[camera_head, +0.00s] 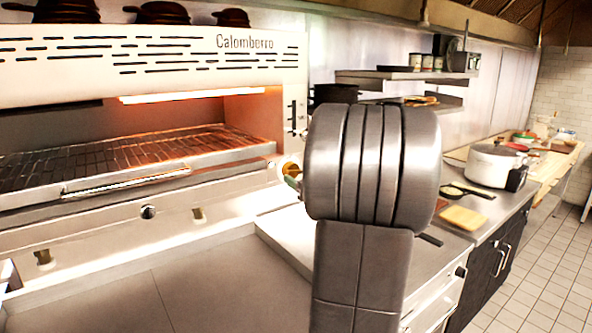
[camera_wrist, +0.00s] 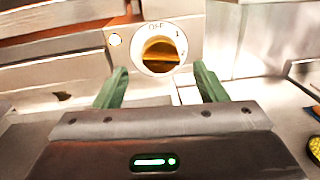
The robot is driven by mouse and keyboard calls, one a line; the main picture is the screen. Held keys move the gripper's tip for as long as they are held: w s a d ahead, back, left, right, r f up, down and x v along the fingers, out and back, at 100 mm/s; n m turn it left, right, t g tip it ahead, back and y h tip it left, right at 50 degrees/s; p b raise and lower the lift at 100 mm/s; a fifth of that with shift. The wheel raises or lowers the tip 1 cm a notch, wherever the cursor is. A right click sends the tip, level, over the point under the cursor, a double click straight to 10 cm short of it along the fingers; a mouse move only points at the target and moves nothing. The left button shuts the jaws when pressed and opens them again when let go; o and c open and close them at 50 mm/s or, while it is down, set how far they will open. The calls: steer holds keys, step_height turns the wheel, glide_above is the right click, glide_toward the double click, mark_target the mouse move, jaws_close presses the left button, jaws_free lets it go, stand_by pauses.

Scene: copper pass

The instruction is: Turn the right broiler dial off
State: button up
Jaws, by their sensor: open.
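The right broiler dial (camera_wrist: 160,50) is a brass-coloured knob in a round white bezel marked OFF at the top. Its grip bar seems to lie roughly sideways, away from the OFF mark. My gripper (camera_wrist: 159,68) has two green fingers spread apart below and to either side of the dial, with nothing between them. The fingers look short of the knob; contact cannot be made out. In the head view the dial (camera_head: 290,167) shows at the broiler's right front corner, beside a green fingertip, and my arm hides most of the gripper.
The broiler (camera_head: 150,70) glows orange inside over its wire rack (camera_head: 110,158). A steel counter (camera_head: 180,285) lies below. A white pot (camera_head: 492,165) and a cutting board (camera_head: 462,218) stand to the right.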

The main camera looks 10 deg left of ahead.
mark_target(295, 174)
steer(key=shift+p+x, duration=0.35)
steer(key=shift+x, duration=1.75)
steer(key=shift+c, duration=0.5)
steer(key=c, duration=0.8)
steer(key=shift+c, duration=0.2)
steer(key=shift+f+b, duration=0.15)
steer(key=shift+b, duration=0.25)
